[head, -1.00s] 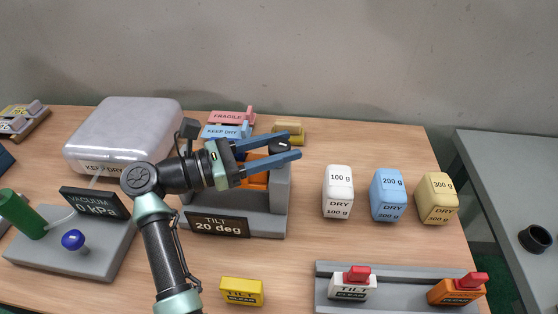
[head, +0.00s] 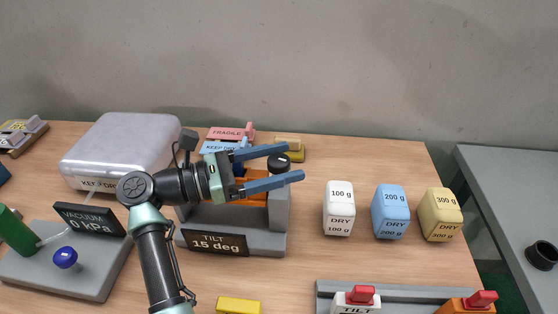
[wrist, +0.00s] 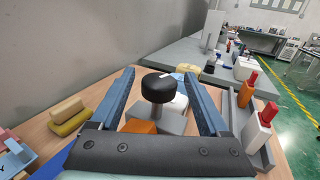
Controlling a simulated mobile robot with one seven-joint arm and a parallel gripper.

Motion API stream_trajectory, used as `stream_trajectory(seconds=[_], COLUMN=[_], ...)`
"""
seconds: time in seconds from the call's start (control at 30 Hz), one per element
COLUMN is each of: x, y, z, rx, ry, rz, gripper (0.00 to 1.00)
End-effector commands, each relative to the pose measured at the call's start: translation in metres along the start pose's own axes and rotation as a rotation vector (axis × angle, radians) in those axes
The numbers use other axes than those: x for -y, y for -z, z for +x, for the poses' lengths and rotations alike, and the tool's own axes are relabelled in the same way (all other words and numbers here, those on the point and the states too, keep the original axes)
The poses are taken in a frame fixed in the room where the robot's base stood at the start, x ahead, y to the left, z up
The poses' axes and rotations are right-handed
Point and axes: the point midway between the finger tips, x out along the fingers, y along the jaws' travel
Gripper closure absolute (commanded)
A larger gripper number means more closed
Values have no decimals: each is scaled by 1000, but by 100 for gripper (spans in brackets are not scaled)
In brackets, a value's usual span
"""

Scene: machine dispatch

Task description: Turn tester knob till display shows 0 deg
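The tilt tester (head: 285,215) is a grey stand with an orange block in it. Its black display (head: 214,242) reads "TILT 15 deg". The black knob (head: 279,161) with a white mark stands at its right side. In the wrist view the round knob (wrist: 158,88) on its grey stem sits between my two blue fingers, with gaps visible on both sides. My gripper (head: 296,163) is open, its fingers reaching right over the tester, one on each side of the knob. My gripper and arm hide part of the tester's left side.
A vacuum unit with a "0 kPa" display (head: 90,219) and a blue knob stands at left, near a silver case (head: 125,145). White, blue and yellow weights stand at right. Pink and blue stamps lie behind the tester.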

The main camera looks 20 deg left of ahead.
Motion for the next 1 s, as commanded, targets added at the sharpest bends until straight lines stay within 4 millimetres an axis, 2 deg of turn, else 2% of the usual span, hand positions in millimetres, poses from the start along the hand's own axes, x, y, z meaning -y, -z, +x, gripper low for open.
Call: stream_trajectory(seconds=[0.17, 0.27, 0.37, 0.7, 0.83, 1.0], x=[0, -1, -1, -1, -1, 0], y=[0, 1, 2, 3, 2, 1], z=[-1, -9, -24, -98, -117, -128], rx=[0, 1, 0, -1, 0, -1], ry=[-2, -5, -6, -4, -3, 0], rz=[1, 1, 2, 1, 1, 0], gripper=[21, 21, 21, 21, 21, 21])
